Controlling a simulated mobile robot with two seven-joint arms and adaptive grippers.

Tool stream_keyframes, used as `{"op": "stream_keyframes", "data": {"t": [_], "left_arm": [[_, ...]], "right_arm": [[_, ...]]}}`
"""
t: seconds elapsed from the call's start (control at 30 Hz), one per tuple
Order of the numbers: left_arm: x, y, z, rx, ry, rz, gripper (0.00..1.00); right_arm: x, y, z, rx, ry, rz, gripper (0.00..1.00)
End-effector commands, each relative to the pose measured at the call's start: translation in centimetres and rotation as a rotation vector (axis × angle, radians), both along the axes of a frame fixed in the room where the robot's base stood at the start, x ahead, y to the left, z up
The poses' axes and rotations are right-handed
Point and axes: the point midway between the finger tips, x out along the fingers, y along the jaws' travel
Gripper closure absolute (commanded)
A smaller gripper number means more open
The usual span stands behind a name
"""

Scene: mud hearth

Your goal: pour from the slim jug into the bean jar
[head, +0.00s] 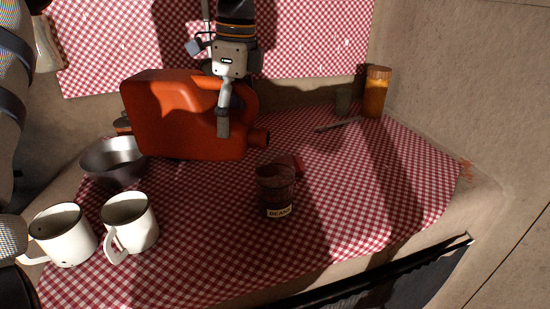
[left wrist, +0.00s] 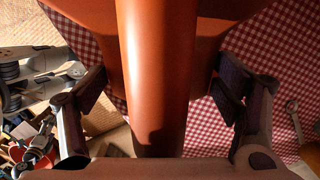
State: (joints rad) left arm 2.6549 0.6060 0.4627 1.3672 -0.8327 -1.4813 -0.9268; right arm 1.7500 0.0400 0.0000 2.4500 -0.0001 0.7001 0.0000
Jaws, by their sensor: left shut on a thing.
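The slim jug (head: 170,115) is a flat orange-red can on its side in the head view, its spout pointing right and slightly down. My left gripper (head: 223,120) is shut on its handle; in the left wrist view the orange handle (left wrist: 157,70) runs between the two fingers. The bean jar (head: 275,190), dark red-brown with a BEANS label, stands upright on the checked cloth, to the right of and nearer than the spout. The spout is apart from the jar's mouth. I cannot tell how far the jug is above the cloth. My right gripper is not recognisable.
Two white mugs (head: 131,222) (head: 63,234) and a metal bowl (head: 115,160) stand at the left. A reddish piece (head: 292,162) lies behind the jar. An orange-filled jar (head: 376,92), a dark cup (head: 343,102) and a thin utensil (head: 338,124) are at the back right. The cloth's right side is clear.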

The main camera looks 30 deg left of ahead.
Motion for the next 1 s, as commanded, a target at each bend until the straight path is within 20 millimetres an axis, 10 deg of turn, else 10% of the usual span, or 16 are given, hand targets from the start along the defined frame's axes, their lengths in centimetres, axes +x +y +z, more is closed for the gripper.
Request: {"op": "stream_keyframes", "data": {"t": [1.0], "left_arm": [[0.1, -0.24, 0.49, 0.049, 0.017, -0.001, 0.78]], "right_arm": [[0.03, 0.0, 0.04, 0.0, -0.001, 0.0, 0.08]]}}
